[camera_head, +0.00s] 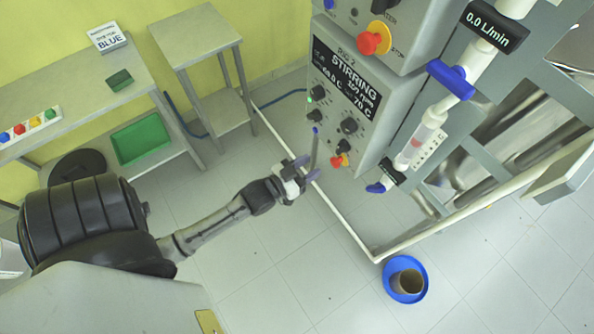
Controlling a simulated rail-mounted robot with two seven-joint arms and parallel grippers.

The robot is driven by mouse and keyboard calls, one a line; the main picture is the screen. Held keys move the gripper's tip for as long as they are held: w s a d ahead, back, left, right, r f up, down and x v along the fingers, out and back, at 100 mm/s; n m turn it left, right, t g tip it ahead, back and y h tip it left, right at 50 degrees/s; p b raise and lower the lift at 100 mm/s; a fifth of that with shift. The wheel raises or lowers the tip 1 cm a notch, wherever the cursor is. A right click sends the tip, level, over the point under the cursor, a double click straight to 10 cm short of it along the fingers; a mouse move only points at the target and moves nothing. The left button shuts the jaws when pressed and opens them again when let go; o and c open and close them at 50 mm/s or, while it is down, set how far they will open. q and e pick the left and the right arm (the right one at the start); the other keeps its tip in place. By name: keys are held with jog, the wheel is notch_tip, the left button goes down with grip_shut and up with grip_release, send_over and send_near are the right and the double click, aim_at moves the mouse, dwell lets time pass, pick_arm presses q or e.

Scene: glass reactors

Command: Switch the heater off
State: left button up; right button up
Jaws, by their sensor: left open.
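A grey control box (385,110) stands right of centre. Its black display (346,78) reads "STIRRING" with smaller rpm and 70 °C readings. Below are black knobs, including an upper left one (318,92), a lower left one (316,116) and a right one (349,125). A small green light (309,99) shows at the panel's left edge. Which knob belongs to the heater is too small to read. My left gripper (308,168) is open, just below left of the red button in the picture.
A second box with a red button (369,43) is above. A glass column with blue valves (450,80) stands right. A blue dish with a brown cup (407,282) is on the floor. A white rail (345,222) borders the rig. A bench (75,88) and side table (195,35) stand left.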

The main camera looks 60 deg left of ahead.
pick_arm(q)
jog(key=shift+s, duration=2)
jog(key=s+f+g, duration=0.5)
jog(key=f+g, duration=0.4)
jog(key=g, duration=0.1)
jog(key=s+d+r+m+g, duration=0.2)
jog(key=s+d+r+g, duration=0.3)
jog(key=s+d+r, duration=0.35)
notch_tip(320, 180, up, 28)
jog(key=p, duration=3)
jog(key=shift+s+d+r+t+p, duration=0.2)
jog(key=shift+d+t+p, duration=0.1)
jog(key=shift+d+p, duration=0.15)
